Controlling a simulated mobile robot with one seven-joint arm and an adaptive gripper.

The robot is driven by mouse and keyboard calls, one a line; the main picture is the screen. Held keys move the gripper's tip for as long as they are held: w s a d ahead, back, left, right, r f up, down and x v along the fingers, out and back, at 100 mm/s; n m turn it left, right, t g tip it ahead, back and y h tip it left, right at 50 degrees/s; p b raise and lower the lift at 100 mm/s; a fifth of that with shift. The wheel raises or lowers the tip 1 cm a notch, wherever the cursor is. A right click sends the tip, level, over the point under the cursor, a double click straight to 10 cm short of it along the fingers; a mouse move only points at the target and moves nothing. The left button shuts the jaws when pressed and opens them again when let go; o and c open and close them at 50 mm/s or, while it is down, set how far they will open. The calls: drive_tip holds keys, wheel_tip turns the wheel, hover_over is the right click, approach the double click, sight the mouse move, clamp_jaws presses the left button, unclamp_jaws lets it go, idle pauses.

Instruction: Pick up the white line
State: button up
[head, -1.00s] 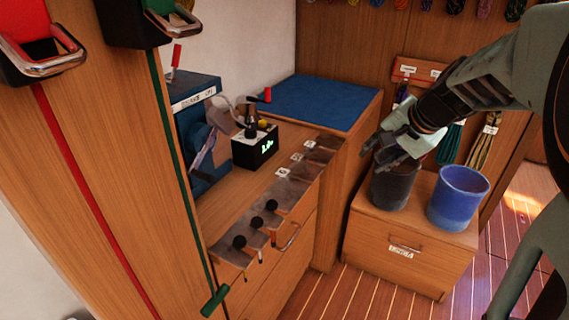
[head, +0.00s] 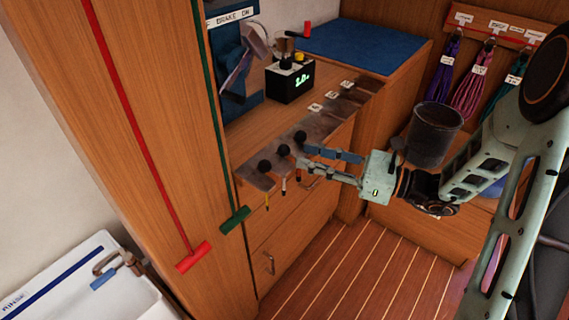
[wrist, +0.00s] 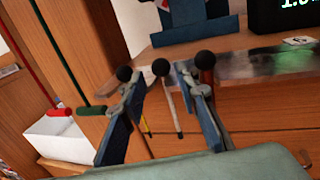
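The white line (head: 284,186) is a short end hanging below the middle of three black balls at the front edge of the metal ledge (head: 320,125). In the wrist view the white line (wrist: 176,112) hangs below its black ball (wrist: 161,67), between my two fingers in the picture. My gripper (head: 308,157) is open and empty, its fingertips close to the balls. I cannot tell whether a finger touches anything. A yellow line (head: 267,200) hangs under the left ball and shows beside my left finger.
A red line (head: 135,120) and a green line (head: 219,110) with handles run down the wooden panel at left. Drawers are below the ledge. A dark bucket (head: 434,135) stands behind my gripper. A white bin (head: 75,285) is at lower left. The floor (head: 360,270) in front is clear.

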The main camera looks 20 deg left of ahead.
sight(290, 151)
drive_tip(key=a, duration=0.4)
drive_tip(key=w+a+b, duration=0.1)
drive_tip(key=a, duration=0.2)
drive_tip(key=shift+d, duration=0.1)
drive_tip(key=c, duration=0.7)
